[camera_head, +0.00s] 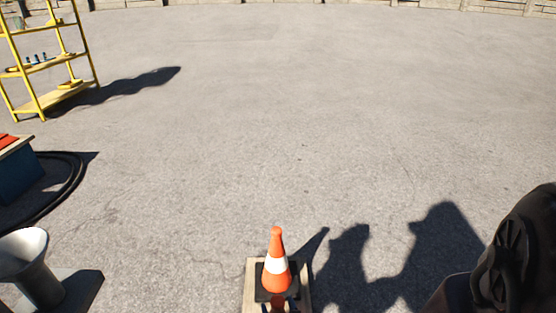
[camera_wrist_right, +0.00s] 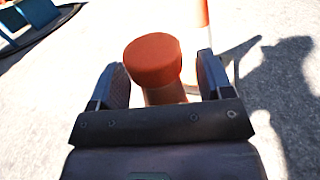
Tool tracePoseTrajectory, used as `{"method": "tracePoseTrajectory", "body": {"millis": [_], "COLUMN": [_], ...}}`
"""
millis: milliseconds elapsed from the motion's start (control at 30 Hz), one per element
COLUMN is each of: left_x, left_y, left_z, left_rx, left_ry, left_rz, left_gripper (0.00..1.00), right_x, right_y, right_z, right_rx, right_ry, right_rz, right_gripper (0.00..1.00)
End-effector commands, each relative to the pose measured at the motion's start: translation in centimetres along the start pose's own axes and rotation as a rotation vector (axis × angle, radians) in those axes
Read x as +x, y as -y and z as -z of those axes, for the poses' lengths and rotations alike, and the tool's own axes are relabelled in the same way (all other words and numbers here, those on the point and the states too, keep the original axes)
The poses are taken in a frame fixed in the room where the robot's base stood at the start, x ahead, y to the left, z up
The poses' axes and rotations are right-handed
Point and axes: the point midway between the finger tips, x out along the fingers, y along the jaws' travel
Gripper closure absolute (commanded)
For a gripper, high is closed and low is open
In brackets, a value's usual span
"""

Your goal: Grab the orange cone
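The orange cone (camera_head: 277,265) has a white band and stands upright on its dark base near the bottom middle of the head view. It sits on a pale wooden board (camera_head: 251,290). My right gripper (camera_wrist_right: 162,62) has its fingers wide apart in the right wrist view. An orange round-topped piece (camera_wrist_right: 152,60) with a paler, narrower body shows between them, and I cannot tell whether it is part of the cone. Gaps show beside its body. My left gripper is out of view.
A grey flared container (camera_head: 30,262) stands at the lower left. A blue box (camera_head: 20,178) and a black hose (camera_head: 72,185) are above it. A yellow shelf (camera_head: 45,68) stands at the upper left. An orange-and-white piece (camera_wrist_right: 202,14) shows at the wrist view's top. The paved middle is clear.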

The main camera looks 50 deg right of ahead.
Motion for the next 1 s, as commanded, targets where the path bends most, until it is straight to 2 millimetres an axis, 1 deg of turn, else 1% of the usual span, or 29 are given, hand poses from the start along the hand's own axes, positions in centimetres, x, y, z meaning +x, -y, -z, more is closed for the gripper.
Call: {"method": "tracePoseTrajectory", "body": {"millis": [33, 67, 100, 467, 867, 1000], "left_x": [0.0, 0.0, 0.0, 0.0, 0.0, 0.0], "left_y": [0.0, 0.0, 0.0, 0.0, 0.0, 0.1], "left_z": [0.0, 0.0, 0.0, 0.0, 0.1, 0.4], "left_rx": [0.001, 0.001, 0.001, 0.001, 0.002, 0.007], "left_ry": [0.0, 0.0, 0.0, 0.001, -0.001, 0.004], "left_rz": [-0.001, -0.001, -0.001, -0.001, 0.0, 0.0], "left_gripper": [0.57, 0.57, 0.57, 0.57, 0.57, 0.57], "right_x": [0.0, 0.0, 0.0, 0.0, 0.1, 0.2], "right_y": [0.0, 0.0, 0.0, 0.0, 0.0, -0.1], "right_z": [0.0, 0.0, 0.0, 0.0, -0.2, -1.1], "right_rx": [0.0, 0.0, 0.0, 0.0, 0.001, 0.003], "right_ry": [0.0, 0.0, 0.0, 0.0, 0.003, 0.006], "right_rz": [0.0, 0.0, 0.0, 0.0, 0.001, 0.001], "right_gripper": [0.33, 0.38, 0.44, 0.99, 1.0, 1.0]}}
